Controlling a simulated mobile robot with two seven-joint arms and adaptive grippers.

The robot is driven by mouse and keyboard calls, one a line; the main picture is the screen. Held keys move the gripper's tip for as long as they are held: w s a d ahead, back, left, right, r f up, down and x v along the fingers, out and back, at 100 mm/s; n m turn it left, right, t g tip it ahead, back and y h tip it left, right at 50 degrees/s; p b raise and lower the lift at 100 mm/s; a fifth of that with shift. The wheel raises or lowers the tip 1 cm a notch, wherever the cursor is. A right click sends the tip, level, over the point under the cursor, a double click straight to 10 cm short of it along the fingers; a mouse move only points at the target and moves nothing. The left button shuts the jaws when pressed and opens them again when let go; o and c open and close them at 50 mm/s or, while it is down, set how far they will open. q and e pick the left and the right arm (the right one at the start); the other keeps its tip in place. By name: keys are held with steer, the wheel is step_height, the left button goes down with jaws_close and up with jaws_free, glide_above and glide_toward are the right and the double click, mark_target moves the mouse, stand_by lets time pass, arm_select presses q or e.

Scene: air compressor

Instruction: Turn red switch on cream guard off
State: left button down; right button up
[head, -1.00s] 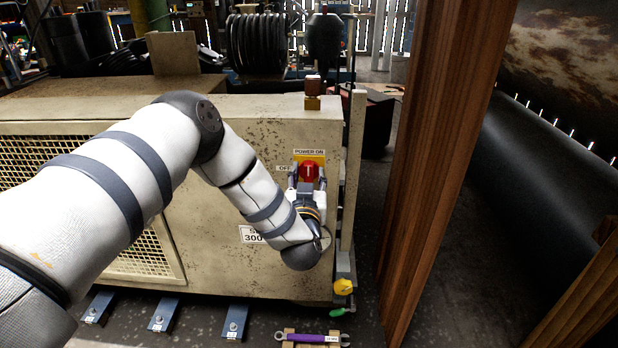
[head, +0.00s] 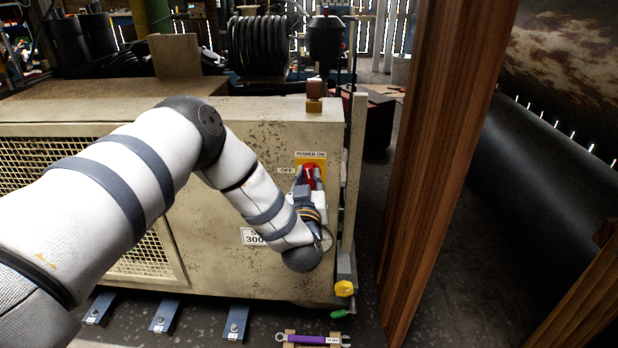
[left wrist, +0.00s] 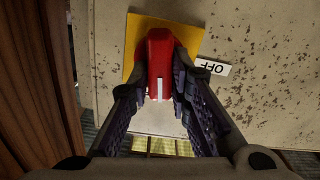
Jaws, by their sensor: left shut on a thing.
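The red switch (head: 309,168) sits on a yellow plate (head: 298,163) on the cream guard (head: 240,120). A "POWER ON" label is above it and an "OFF" label (head: 286,170) is to its left. My left gripper (head: 309,180) is shut on the switch, with its fingers at either side and hiding part of it. In the left wrist view the red switch (left wrist: 158,55) with its white mark stands between my two dark fingers, and the "OFF" label (left wrist: 212,66) appears upside down at right. My right gripper is not in view.
A tall wooden post (head: 440,160) stands close to the right of the guard. A yellow knob (head: 344,288) and green handle are low at the guard's corner. A purple wrench (head: 312,339) lies below. A black hose reel (head: 258,45) is behind.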

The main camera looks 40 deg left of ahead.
arm_select(q)
steer(key=n, duration=0.3)
steer(key=shift+f+n, duration=0.1)
steer(key=shift+n, duration=0.3)
steer(key=n, duration=0.4)
steer(key=shift+s+a+f, duration=0.15)
steer(key=n, duration=0.4)
steer(key=shift+f+n, duration=0.15)
steer(key=shift+n, duration=1.65)
steer(key=c, duration=1.5)
jaws_free()
steer(key=v, duration=1.2)
steer(key=shift+s, duration=0.1)
